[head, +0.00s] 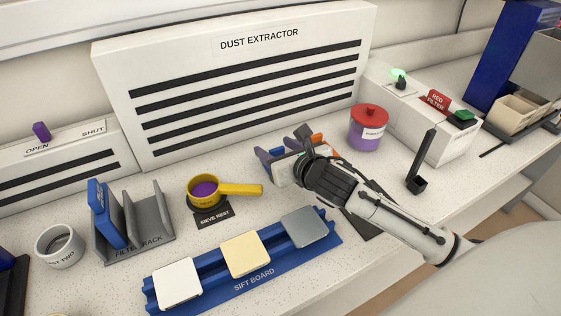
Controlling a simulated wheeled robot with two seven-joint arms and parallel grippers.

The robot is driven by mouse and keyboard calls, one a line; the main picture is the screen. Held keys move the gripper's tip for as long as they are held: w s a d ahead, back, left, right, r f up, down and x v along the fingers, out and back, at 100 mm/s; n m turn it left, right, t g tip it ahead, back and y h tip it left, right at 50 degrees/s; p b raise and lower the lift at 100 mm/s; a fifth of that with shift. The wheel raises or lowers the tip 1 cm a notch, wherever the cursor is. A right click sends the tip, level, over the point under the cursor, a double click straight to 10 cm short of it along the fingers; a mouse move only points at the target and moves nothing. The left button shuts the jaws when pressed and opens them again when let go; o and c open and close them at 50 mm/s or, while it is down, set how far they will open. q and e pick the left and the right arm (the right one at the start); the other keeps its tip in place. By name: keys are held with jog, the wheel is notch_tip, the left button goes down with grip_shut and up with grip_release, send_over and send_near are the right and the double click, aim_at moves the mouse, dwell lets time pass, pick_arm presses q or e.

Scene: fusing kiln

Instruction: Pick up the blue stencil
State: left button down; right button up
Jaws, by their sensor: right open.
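My right gripper (291,157) is open over a small rack of thin coloured pieces at the middle of the bench. My left gripper is out of view.
The dust extractor (240,38) stands behind the rack. A red-lidded purple jar (366,128) is close on the right. A yellow sieve (203,189) is on the left, and the blue sift board (240,272) with three tiles lies in front. A filter rack (155,222) holds a blue filter.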

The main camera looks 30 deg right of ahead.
jog(key=c, duration=1.1)
jog(key=shift+r, duration=0.15)
